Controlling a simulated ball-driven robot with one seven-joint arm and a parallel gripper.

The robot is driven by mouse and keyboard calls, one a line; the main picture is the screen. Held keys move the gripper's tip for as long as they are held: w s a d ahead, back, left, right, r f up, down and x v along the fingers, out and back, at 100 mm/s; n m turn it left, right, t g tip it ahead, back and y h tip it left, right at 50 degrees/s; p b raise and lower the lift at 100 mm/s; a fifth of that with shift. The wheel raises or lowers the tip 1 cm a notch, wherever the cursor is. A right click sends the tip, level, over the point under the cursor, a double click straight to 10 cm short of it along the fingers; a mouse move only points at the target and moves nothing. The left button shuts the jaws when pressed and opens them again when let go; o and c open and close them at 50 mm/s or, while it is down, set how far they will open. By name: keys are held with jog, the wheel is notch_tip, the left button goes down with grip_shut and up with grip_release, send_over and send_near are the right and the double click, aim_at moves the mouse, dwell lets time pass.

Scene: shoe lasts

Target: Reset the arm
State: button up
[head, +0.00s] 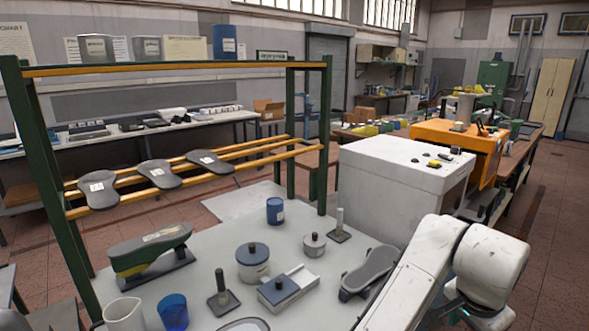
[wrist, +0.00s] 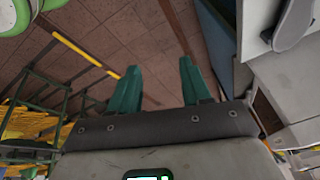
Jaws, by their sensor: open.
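My gripper (wrist: 159,66) shows in the wrist view with its two green fingers apart and nothing between them. Reddish floor tiles lie beyond the fingers. In the head view my white arm fills the lower right, over the table's right side, and hides part of what lies behind it. The gripper itself is mostly hidden there. A grey shoe last (head: 370,272) lies on the table just left of my arm. Three more grey lasts with white labels, a left one (head: 98,190), a middle one (head: 158,173) and a right one (head: 210,161), rest on the rack's rails.
The pale table (head: 208,258) holds a green stapler-like tool (head: 150,252), a blue cup (head: 173,311), a white jug (head: 124,314), a blue can (head: 275,211) and lidded pots. A green rack (head: 325,135) stands behind. A white cabinet (head: 395,190) stands at the right.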

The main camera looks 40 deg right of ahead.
jog(key=w+d+n+t+h, duration=0.1)
jog(key=w+d+n+h, duration=0.2)
jog(key=w+n, duration=0.3)
jog(key=w+a+f+n+t, duration=0.2)
jog(key=w+a+f+n, duration=0.1)
jog(key=a+f+n, duration=0.3)
jog(key=s+a+f+n+g+y, duration=0.1)
jog(key=s+a+f+n+y, duration=0.2)
jog(key=a+f+n, duration=0.2)
jog(key=s+a+f+n+y, duration=0.3)
jog(key=a+f, duration=0.8)
jog(key=a, duration=0.4)
jog(key=shift+s+a+f+n+g+y, duration=0.25)
jog(key=shift+s+n+g+y, duration=0.15)
jog(key=shift+s+n, duration=0.4)
jog(key=shift+w+d, duration=0.1)
jog(key=shift+w, duration=0.05)
